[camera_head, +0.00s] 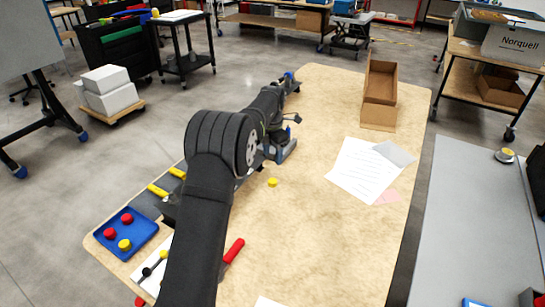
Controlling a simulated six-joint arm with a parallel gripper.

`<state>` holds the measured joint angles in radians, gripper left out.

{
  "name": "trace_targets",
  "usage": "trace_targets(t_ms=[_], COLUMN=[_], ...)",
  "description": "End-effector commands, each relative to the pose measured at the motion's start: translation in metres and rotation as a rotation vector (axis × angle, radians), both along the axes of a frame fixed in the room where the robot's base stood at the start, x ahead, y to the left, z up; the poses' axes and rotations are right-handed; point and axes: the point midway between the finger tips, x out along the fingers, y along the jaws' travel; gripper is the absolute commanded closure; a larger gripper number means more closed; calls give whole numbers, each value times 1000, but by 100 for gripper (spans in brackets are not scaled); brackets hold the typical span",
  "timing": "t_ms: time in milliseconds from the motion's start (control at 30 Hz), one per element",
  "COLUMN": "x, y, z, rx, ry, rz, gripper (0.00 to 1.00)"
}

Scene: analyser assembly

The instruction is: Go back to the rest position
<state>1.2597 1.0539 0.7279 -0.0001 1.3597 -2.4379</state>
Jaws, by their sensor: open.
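My gripper (292,122) is past the bend of my dark arm, over the left-middle part of the wooden table (325,235). It is small in this view, and its jaws look open with nothing seen between them. A grey and dark device (284,150) shows just below it; I cannot tell whether they touch. A small yellow round piece (272,182) lies on the table nearby. My arm hides part of the table's left side and what lies there.
A blue tray (143,237) holds red and yellow round pieces at the near left. Yellow-handled tools (158,190) and a red-handled tool (234,250) lie beside my arm. An open cardboard box (379,116) and papers (356,170) lie to the right. The table's near middle is clear.

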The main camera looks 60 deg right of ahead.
Motion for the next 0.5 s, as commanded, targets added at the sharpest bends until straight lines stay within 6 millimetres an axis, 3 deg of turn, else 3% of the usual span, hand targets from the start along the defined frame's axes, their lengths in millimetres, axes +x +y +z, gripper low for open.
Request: trace_targets(t_ms=[267, 500], x=[0, 0], y=[0, 1], z=[-4, -36], rx=[1, 4], ry=[0, 1], rz=[0, 0], gripper=[46, 46])
